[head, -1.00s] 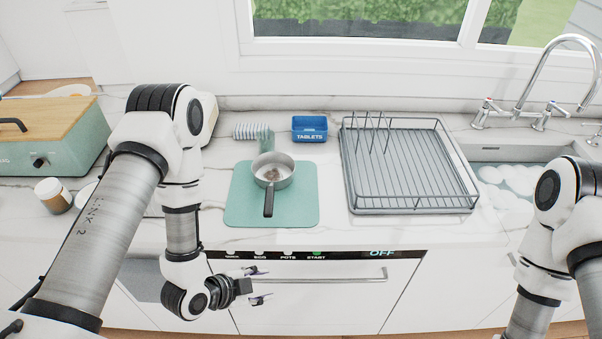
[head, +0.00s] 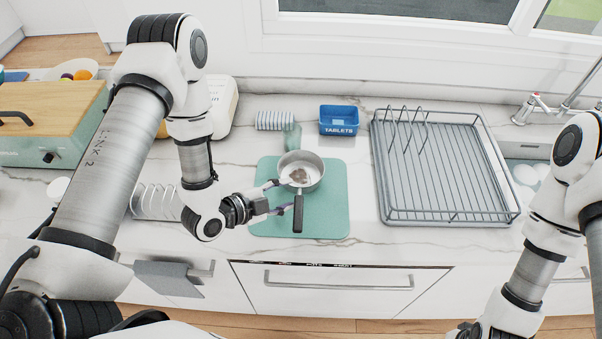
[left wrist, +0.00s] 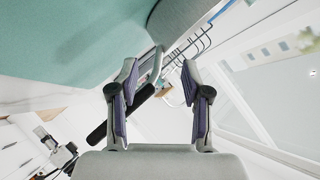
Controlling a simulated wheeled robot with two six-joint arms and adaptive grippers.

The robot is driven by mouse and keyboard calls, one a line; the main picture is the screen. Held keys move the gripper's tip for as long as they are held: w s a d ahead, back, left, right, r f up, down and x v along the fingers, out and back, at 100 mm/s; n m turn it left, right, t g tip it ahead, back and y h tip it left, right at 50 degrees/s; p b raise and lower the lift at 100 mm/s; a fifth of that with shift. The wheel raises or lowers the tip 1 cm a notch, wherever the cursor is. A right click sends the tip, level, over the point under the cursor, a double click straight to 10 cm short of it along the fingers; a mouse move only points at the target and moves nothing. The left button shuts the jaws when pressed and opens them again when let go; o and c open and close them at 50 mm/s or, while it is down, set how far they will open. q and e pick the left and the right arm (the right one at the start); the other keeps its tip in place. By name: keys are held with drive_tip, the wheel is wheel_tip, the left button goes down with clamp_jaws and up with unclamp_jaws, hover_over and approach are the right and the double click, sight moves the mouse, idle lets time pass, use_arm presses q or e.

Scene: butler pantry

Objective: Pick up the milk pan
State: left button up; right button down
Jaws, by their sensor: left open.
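The milk pan (head: 315,172) is a small grey metal saucepan with a dark handle (head: 298,214). It stands upright on the teal mat (head: 330,215), its handle pointing toward me. My left gripper (head: 277,198) is open and empty, just left of the pan and its handle. In the left wrist view, the open fingers of my left gripper (left wrist: 160,83) frame part of the dark handle (left wrist: 138,104). The pan's grey side (left wrist: 180,18) shows at the top. Parts of my right arm show, but its jaws cannot be made out.
A striped roll-like item (head: 274,120) lies behind the pan. A wire coil-like rack (head: 155,201) is left of my left gripper. A green wood-topped appliance (head: 45,135) stands farther left.

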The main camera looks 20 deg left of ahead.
sight(300, 188)
use_arm(q)
drive_tip(key=shift+w+d+f+p, duration=0.15)
drive_tip(key=shift+w+d+p, duration=0.85)
drive_tip(key=shift+p, duration=0.1)
drive_tip(key=shift+w+d+f, duration=0.2)
drive_tip(key=shift+w+f, duration=0.3)
drive_tip(key=shift+w, duration=0.1)
drive_tip(key=shift+w+d+f, duration=0.2)
drive_tip(key=shift+w+f, duration=0.25)
drive_tip(key=shift+w, duration=0.15)
drive_tip(key=shift+w+a+f, duration=0.1)
drive_tip(key=shift+f, duration=0.05)
drive_tip(key=shift+s, duration=0.2)
drive_tip(key=c, duration=0.4)
clamp_jaws()
